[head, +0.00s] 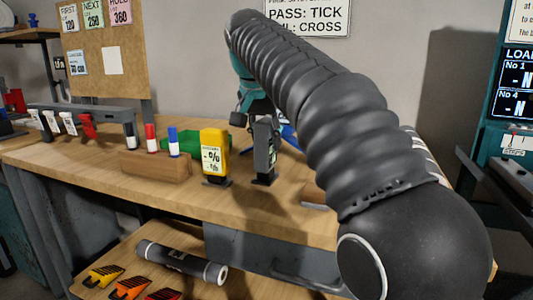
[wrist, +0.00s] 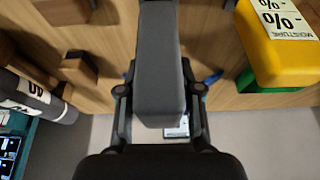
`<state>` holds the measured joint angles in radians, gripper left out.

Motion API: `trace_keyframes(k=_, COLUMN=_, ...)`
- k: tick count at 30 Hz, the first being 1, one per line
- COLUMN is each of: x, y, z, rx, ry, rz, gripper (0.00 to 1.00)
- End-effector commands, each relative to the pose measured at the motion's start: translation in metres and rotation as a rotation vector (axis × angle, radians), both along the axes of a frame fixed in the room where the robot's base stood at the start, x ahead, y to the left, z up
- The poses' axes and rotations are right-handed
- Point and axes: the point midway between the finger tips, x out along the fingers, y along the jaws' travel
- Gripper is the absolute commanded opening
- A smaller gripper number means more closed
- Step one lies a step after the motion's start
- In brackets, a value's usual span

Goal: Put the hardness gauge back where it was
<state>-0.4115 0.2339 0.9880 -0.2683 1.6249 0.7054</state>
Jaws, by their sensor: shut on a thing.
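The hardness gauge appears to be the upright dark grey device with a small pale label (head: 265,150), on the bench right of the yellow moisture meter (head: 214,152). My gripper (head: 254,104) is at its upper part, partly hidden behind my arm. In the wrist view, my gripper (wrist: 160,96) is shut on the grey gauge body (wrist: 160,50), one finger on each side. A dark foot (head: 264,181) shows under the gauge in the head view; I cannot tell whether the gauge rests fully on it.
A wooden block with markers (head: 155,164) stands left of the yellow meter. A green thing (head: 184,140) lies behind. A dark roll (head: 180,264) and coloured wedges (head: 128,288) lie on the lower shelf. My arm hides the bench's right side.

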Motion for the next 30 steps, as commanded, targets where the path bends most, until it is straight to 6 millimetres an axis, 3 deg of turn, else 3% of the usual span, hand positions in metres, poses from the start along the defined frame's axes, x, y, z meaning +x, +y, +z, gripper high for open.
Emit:
trace_keyframes(k=1, x=-0.001, y=-0.001, z=-0.012, rx=-0.001, ry=0.003, rz=0.000, gripper=0.04)
trace_keyframes(k=6, x=-0.001, y=-0.001, z=-0.030, rx=-0.001, ry=0.001, rz=0.000, gripper=0.04)
trace_keyframes(k=19, x=-0.001, y=-0.001, z=-0.035, rx=-0.001, ry=0.001, rz=0.000, gripper=0.04)
trace_keyframes(k=20, x=-0.001, y=-0.001, z=-0.035, rx=-0.001, ry=0.001, rz=0.000, gripper=0.40)
trace_keyframes(k=22, x=-0.001, y=-0.001, z=-0.034, rx=-0.001, ry=0.001, rz=0.000, gripper=0.57)
trace_keyframes(k=30, x=0.000, y=-0.001, z=-0.034, rx=-0.001, ry=0.001, rz=0.000, gripper=0.60)
